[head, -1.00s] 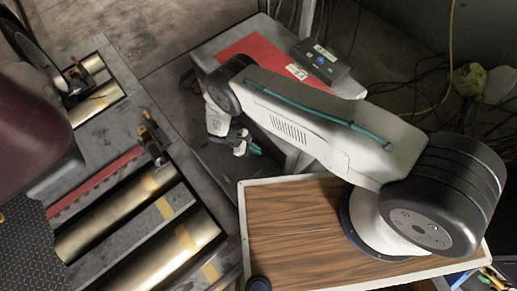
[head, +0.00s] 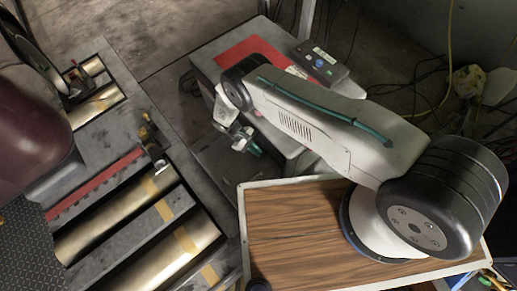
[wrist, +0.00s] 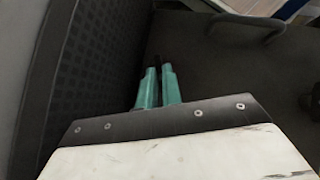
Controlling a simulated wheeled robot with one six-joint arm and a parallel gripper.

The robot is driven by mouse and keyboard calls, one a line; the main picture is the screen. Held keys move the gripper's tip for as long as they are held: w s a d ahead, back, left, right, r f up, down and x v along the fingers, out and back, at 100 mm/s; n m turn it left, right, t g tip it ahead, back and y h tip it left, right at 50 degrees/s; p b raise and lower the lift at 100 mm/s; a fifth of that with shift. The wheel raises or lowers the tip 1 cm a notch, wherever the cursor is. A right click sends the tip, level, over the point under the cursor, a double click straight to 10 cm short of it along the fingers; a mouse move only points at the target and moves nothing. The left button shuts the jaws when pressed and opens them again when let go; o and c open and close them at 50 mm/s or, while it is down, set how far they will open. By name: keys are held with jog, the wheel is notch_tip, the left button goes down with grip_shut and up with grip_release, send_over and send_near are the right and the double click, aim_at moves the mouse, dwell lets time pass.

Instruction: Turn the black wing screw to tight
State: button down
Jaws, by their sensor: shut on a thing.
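My gripper (wrist: 158,82) shows in the wrist view with its two green fingers close together. A small dark piece, which fits the black wing screw (wrist: 157,61), shows at the fingertips, too dark and small to tell its wings or angle. In the head view my gripper (head: 252,148) is small, low in front of the grey cabinet and right of the roller bed. The wing screw cannot be made out there.
The roller bed (head: 95,222) with brass rollers lies at left, with a black-and-yellow fitting (head: 152,148) on its edge. The grey cabinet (head: 212,62) carries a red sheet and a control box (head: 320,66). A wood-topped surface (head: 290,225) is in front. Cables lie at upper right.

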jog(key=shift+s+d, duration=0.1)
jog(key=shift+s, duration=0.05)
jog(key=c, duration=1.6)
grip_release()
jog(key=shift+o, duration=0.2)
jog(key=v, duration=0.8)
jog(key=shift+s+d+r, duration=0.1)
jog(key=shift+s, duration=0.1)
